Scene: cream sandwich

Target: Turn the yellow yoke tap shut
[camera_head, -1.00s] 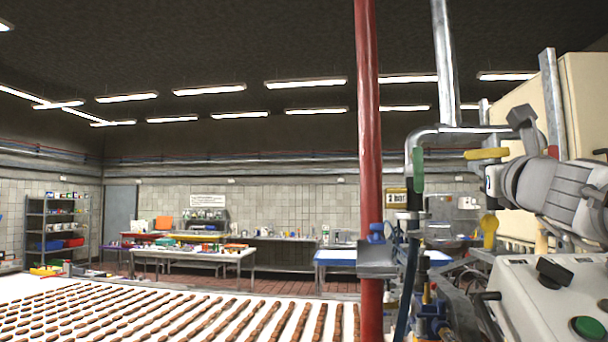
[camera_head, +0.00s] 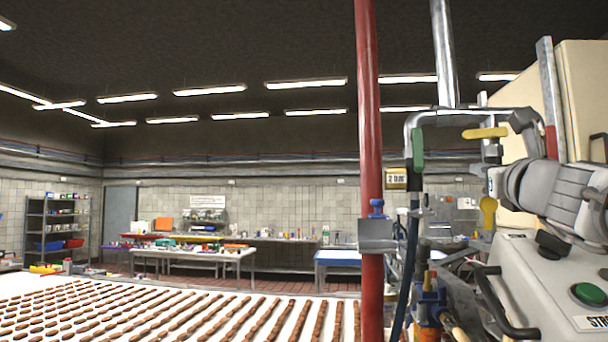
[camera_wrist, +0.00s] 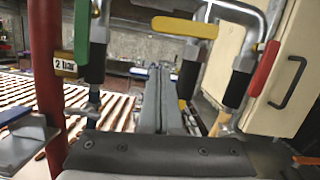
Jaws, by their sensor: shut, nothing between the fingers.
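A yellow bar-shaped tap handle (camera_head: 485,133) lies roughly level on a grey fitting at the pipework in the head view; it also shows at the top of the wrist view (camera_wrist: 185,27). A second, rounded yellow handle (camera_head: 488,210) hangs upright below it. I cannot tell for sure which one is the yoke tap. My gripper (camera_wrist: 161,70) is shut and empty, its tips below the yellow bar and apart from it.
A red pole (camera_head: 370,180) stands to the left. A green-handled pipe (camera_head: 417,150) is near the taps, and a red handle (camera_wrist: 263,68) is right in the wrist view. A cream machine (camera_head: 575,100) with a green button (camera_head: 588,294) and black handle (camera_head: 500,305) blocks the right.

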